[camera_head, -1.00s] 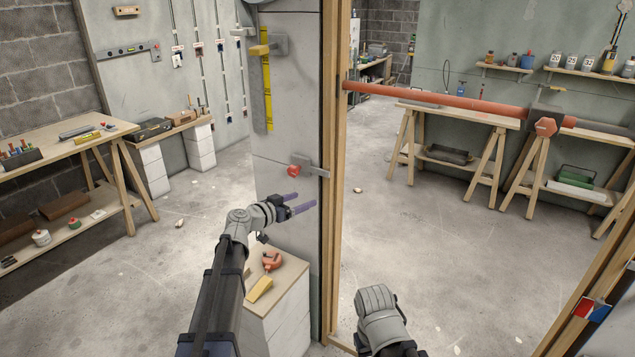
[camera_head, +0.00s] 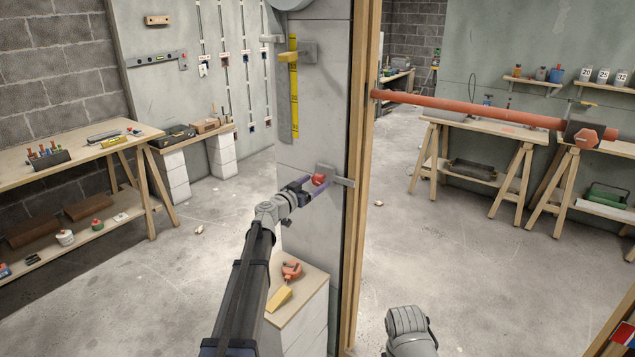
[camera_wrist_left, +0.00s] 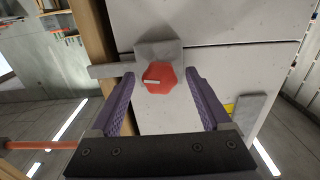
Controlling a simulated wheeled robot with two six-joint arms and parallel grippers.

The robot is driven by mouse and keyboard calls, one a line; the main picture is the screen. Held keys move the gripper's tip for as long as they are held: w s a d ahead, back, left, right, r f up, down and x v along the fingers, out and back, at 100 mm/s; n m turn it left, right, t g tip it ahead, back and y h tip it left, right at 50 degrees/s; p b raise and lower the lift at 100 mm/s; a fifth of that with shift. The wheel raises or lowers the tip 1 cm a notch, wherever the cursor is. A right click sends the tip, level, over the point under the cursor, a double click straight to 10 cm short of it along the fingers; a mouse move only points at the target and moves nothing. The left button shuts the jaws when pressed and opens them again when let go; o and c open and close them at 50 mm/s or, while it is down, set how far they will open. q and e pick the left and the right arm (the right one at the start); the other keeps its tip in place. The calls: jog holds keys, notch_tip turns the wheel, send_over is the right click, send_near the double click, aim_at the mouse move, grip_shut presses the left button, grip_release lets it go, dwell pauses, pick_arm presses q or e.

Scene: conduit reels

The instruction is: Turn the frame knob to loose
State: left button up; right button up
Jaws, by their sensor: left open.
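The frame knob is a small red faceted knob (camera_head: 319,180) on a grey bracket (camera_head: 343,182) on the pale wall panel beside the wooden frame post. My left gripper (camera_head: 312,185) is at the knob, with its purple fingers open on either side of it. In the left wrist view the red knob (camera_wrist_left: 159,76), with a pale mark on its face, sits between the tips of the open left gripper (camera_wrist_left: 160,82), with a gap on both sides. My right arm shows at the bottom of the head view, but its fingers are not visible.
The wooden post (camera_head: 362,190) stands right of the knob. Below is a small cabinet (camera_head: 300,305) with a red tool (camera_head: 291,269) and a yellow block (camera_head: 279,298) on it. An orange pipe (camera_head: 470,106) extends to the right.

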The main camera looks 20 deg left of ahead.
pick_arm(q)
jog(key=shift+x, duration=1.1)
jog(key=shift+s, duration=0.1)
grip_shut()
